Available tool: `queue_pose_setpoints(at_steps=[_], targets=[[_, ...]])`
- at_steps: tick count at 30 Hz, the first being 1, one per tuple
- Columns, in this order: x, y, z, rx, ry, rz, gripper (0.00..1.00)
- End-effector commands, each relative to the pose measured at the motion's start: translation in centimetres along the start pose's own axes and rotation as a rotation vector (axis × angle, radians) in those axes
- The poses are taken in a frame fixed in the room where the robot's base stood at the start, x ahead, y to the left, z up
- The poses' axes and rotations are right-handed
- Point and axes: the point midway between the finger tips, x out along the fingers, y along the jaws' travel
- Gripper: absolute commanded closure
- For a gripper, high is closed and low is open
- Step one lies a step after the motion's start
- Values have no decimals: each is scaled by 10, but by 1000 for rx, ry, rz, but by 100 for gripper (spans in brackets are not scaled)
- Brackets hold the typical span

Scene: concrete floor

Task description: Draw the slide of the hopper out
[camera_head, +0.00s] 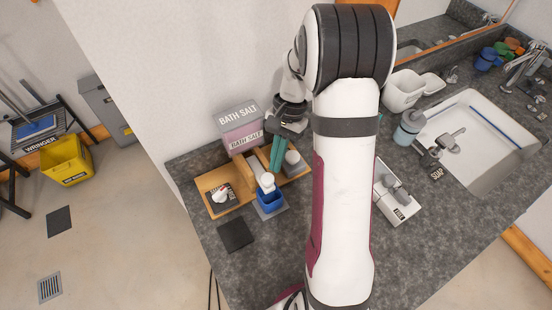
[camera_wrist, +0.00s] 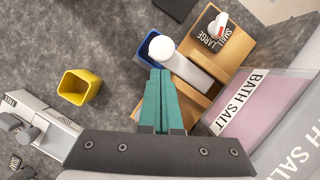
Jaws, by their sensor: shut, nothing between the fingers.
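The hopper is a pink and grey box marked BATH SALT (camera_head: 240,128) on a wooden stand (camera_head: 209,182); it also shows in the wrist view (camera_wrist: 255,100). A grey slide (camera_wrist: 197,75) with a round white knob (camera_wrist: 161,47) runs out from the stand. The knob (camera_head: 267,181) is above a blue cup (camera_head: 270,203) at the stand's front; the cup's edge also shows in the wrist view (camera_wrist: 144,52). My gripper (camera_head: 273,172) has teal fingers, shut and empty, pointing down beside the slide. In the wrist view the fingertips (camera_wrist: 160,72) appear just below the knob; contact cannot be told.
A SMALL/LARGE plate with a red and white lever (camera_wrist: 216,27) is on the stand. A yellow cup (camera_wrist: 78,87) stands on the counter. A white box with grey knobs (camera_head: 397,195), a soap bottle (camera_head: 408,128) and a sink (camera_head: 480,140) lie right. A dark pad (camera_head: 237,235) lies in front.

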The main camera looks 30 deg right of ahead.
Motion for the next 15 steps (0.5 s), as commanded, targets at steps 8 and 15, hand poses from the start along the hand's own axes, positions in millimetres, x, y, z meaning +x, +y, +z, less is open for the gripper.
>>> queue_pose_setpoints(at_steps=[8, 15], targets=[[1, 0, 2, 1, 0, 0, 100], [5, 10, 13, 1, -2, 0, 100]])
